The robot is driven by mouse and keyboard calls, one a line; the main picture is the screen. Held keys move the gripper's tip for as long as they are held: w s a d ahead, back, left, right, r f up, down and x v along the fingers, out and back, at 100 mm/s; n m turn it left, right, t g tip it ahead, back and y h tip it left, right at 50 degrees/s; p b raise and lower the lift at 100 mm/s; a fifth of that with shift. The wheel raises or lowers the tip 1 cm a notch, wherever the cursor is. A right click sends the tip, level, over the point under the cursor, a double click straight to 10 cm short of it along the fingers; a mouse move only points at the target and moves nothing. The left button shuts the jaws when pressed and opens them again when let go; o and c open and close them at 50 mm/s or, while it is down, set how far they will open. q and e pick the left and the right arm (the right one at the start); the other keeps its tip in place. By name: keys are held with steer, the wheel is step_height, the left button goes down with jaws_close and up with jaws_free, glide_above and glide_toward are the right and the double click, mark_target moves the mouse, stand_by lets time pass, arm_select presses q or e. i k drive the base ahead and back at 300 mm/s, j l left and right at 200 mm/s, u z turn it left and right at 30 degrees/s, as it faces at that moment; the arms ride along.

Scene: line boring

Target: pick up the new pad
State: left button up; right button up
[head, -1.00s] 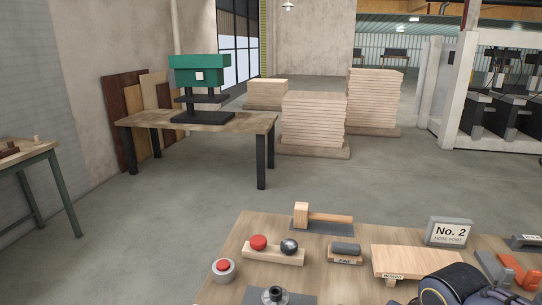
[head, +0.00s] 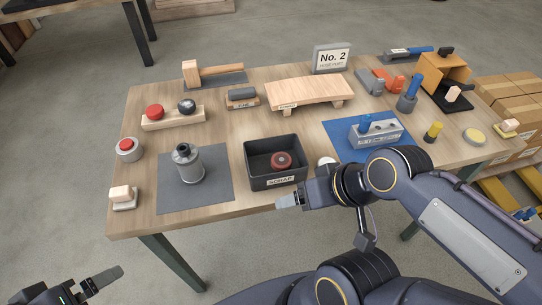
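No object is labelled as the new pad, and I cannot tell for sure which one it is. A pale yellow round disc (head: 474,136) lies at the right of the table. A white round piece (head: 326,162) is partly hidden behind my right arm. A dark red round pad (head: 281,161) lies in the black SCRAP box (head: 262,184). My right gripper (head: 285,201) is at the table's front edge, just in front of the box, with nothing visible in it. My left gripper (head: 108,276) is low at the left, off the table. Both are seen side-on, so their opening is unclear.
Cardboard boxes (head: 504,100) stand at the right.

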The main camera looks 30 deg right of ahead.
mark_target(155, 111)
steer(key=i+j+z, duration=0.1)
steer(key=j, duration=0.6)
steer(key=i+j+z, duration=0.1)
steer(key=j, duration=0.55)
steer(key=i+j+z, duration=0.1)
steer(key=j, duration=0.6)
steer(key=i+j+z, duration=0.3)
steer(key=i+j, duration=0.45)
steer(key=j, duration=0.15)
steer(key=i, duration=0.2)
